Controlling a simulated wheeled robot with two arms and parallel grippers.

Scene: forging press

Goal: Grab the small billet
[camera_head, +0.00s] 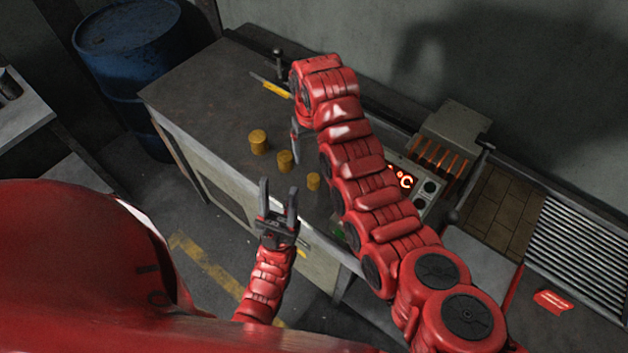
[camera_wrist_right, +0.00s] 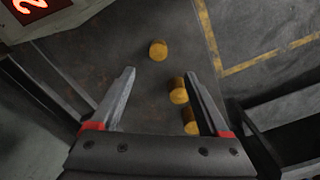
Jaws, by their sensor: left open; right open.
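Three yellow cylindrical billets stand in a slanting row on the dark bench top. The medium billet (camera_head: 284,161) is in the middle and the large billet (camera_head: 258,141) is at the left end. In the right wrist view the small billet (camera_wrist_right: 158,50) appears farthest up, ahead of the open jaws. My right gripper (camera_head: 296,154) is open and empty above the bench, partly hidden by its own arm. My left gripper (camera_head: 278,188) is open and empty by the bench's front edge.
A heater unit with a lit red display (camera_head: 404,180) stands right of the billets, behind my right arm. A blue barrel (camera_head: 130,50) stands left of the bench (camera_head: 190,85). The bench top left of the billets is clear.

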